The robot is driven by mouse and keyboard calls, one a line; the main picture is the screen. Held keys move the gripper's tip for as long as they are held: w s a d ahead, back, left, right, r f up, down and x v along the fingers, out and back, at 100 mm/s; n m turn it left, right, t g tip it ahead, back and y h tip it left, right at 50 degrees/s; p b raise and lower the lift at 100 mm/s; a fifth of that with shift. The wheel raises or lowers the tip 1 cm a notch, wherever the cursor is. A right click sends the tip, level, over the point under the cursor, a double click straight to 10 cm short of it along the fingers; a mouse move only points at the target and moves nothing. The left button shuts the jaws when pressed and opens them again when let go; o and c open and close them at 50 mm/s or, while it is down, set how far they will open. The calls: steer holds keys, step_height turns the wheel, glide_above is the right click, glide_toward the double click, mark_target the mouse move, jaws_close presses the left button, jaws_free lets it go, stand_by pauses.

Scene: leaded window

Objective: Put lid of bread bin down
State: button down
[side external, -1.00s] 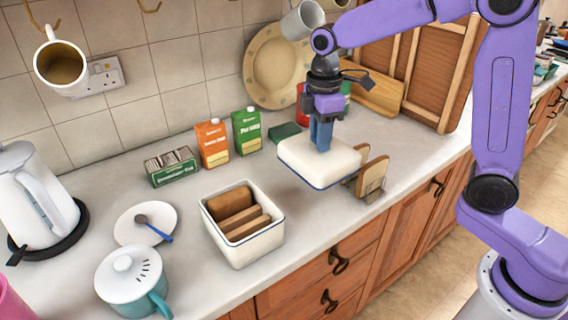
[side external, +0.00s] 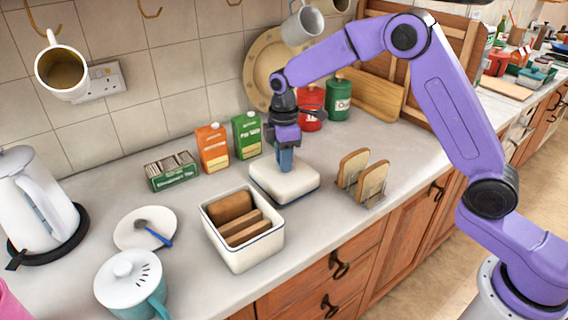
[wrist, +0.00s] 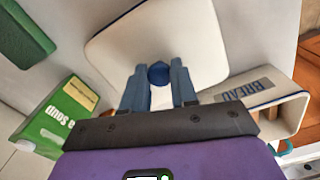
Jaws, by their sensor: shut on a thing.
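The white bread bin lid (side external: 284,184), with a dark blue rim, is low over the counter just right of the bread bin; I cannot tell whether it touches the counter. My gripper (side external: 286,160) is above the lid and shut on its knob. The blue knob (wrist: 159,74) shows between the two fingers in the wrist view, with the lid (wrist: 150,40) beyond. The open white bread bin (side external: 243,247) holds several pieces of bread. Its wall with the word BREAD (wrist: 258,88) shows in the wrist view.
A toast rack (side external: 363,180) with two slices stands right of the lid. Soup cartons (side external: 212,148) and a box of sachets (side external: 171,170) stand behind the bin. Red (side external: 311,108) and green (side external: 340,100) canisters are behind my gripper. The counter in front of the toast rack is clear.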

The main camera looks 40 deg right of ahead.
steer(key=shift+f, duration=0.95)
steer(key=shift+f, duration=0.15)
steer(key=c, duration=0.9)
jaws_free()
step_height(320, 180, up, 12)
steer(key=s, duration=1.8)
steer(key=shift+m, duration=0.9)
steer(key=s+d+f, duration=0.1)
steer(key=s+d, duration=0.1)
steer(key=s, duration=0.4)
steer(key=s+d+f, duration=0.1)
steer(key=s+d, duration=0.2)
steer(key=s, duration=0.4)
steer(key=s+d+f, duration=0.1)
steer(key=s+d, duration=0.2)
steer(key=s, duration=0.3)
steer(key=shift+s+d+f, duration=0.15)
steer(key=shift+s, duration=0.25)
